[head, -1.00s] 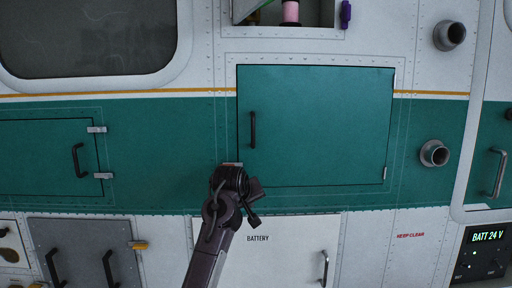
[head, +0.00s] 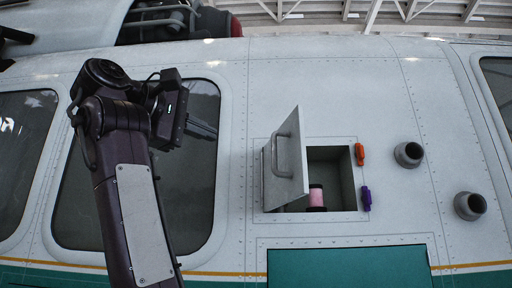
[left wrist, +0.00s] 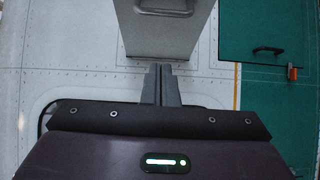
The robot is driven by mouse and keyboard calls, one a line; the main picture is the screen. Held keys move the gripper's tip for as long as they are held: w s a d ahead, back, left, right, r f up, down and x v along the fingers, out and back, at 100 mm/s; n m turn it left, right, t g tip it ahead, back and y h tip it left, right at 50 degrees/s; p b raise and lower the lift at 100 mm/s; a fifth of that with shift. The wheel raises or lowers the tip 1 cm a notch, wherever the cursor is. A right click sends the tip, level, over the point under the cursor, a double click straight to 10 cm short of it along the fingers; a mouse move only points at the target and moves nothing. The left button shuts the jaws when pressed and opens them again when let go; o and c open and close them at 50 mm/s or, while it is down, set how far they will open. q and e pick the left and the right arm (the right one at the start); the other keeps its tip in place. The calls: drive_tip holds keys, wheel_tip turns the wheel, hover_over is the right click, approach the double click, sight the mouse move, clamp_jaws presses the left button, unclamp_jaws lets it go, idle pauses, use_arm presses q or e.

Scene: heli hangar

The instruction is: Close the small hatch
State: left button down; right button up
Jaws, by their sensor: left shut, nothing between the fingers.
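The small hatch door (head: 287,160) is pale grey with a bar handle (head: 275,156). It stands swung open on the left side of its square compartment (head: 343,180). A pink spool (head: 316,198) stands inside the compartment. My left gripper (head: 212,131) is shut and empty, to the left of the door and apart from it in the head view. In the left wrist view the shut fingertips (left wrist: 162,68) point toward a grey panel with a handle (left wrist: 165,35), which looks like the hatch door. My right gripper is not in view.
An orange latch (head: 360,154) and a purple latch (head: 366,198) sit right of the compartment. Two round pipe stubs (head: 409,154) stick out further right. A closed green panel (head: 350,268) lies below. A dark window (head: 185,200) is behind my left arm.

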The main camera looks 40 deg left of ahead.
use_arm(q)
drive_tip(key=w+d+p, duration=0.4)
drive_tip(key=w+p, duration=0.2)
drive_tip(key=w, duration=0.7)
drive_tip(key=shift+p, duration=0.4)
drive_tip(key=shift+s, duration=0.1)
